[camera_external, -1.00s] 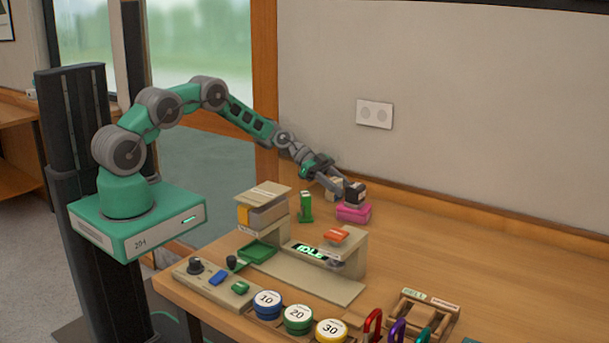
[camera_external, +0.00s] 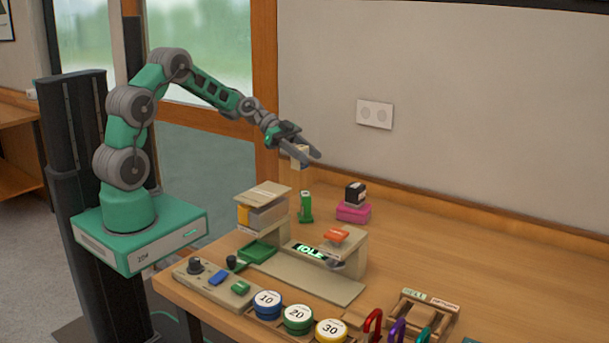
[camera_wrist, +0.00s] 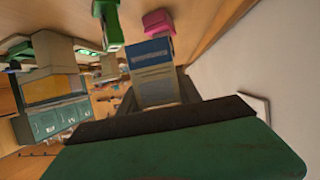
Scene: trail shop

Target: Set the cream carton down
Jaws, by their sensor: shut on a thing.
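The cream carton (camera_external: 299,150) is between the fingers of my gripper (camera_external: 306,154), in the air above the back of the table in the external view. In the wrist view the cream carton (camera_wrist: 155,85) shows a blue band at its far end. My gripper is shut on it, and the fingers partly hide it in the external view. The carton is clear of the tabletop.
A green bottle-like item (camera_external: 306,207) stands below the carton. A pink block (camera_external: 352,213) with a black box (camera_external: 355,193) on it is to the right. A beige shelf (camera_external: 263,193) stands front left. The tabletop (camera_external: 450,260) at the right is mostly bare.

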